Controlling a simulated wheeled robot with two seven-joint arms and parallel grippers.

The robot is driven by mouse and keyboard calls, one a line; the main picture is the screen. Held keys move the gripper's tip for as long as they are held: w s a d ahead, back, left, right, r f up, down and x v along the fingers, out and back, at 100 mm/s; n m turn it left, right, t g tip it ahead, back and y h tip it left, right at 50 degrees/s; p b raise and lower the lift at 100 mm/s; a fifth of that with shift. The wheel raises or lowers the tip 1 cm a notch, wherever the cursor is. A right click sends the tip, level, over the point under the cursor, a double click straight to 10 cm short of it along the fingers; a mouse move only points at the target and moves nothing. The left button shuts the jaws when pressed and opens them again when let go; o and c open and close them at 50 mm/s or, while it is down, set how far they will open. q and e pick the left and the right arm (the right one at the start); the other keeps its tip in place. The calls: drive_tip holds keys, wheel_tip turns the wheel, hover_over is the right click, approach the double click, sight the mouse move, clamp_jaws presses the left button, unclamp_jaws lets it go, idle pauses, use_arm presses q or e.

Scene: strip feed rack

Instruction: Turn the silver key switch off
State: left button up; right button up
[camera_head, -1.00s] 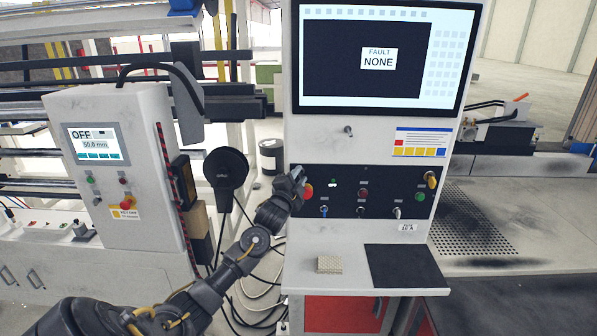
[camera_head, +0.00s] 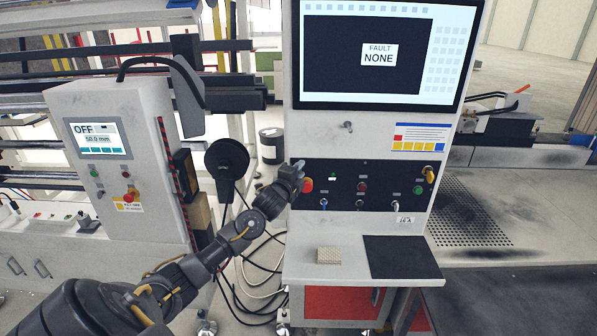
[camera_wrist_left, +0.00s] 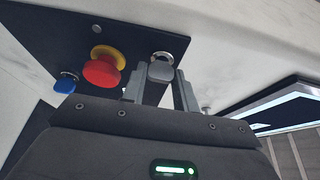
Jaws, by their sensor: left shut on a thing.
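The grey head of a silver key switch (camera_wrist_left: 160,70) with a bright metal collar sits on the dark control panel, between my left gripper's fingers in the left wrist view. My left gripper (camera_wrist_left: 160,84) is shut on this key. In the head view my left gripper (camera_head: 297,167) is at the upper left corner of the panel (camera_head: 345,172) and hides the key there. The key's exact angle is hard to read. My right gripper is not in view.
A red emergency stop button (camera_head: 307,185) is close beside my left gripper; it also shows with its yellow collar in the wrist view (camera_wrist_left: 101,70). A blue switch (camera_head: 323,203) is below it. The screen (camera_head: 378,58) above reads FAULT NONE. A shelf (camera_head: 300,268) juts out below.

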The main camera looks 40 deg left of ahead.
use_arm(q)
drive_tip(key=o, duration=1)
drive_tip(key=shift+s+d+f+b, duration=0.15)
drive_tip(key=shift+s+b, duration=0.2)
drive_tip(key=shift+s, duration=0.2)
drive_tip(key=shift+b+v, duration=1.65)
drive_tip(key=shift+v, duration=3.25)
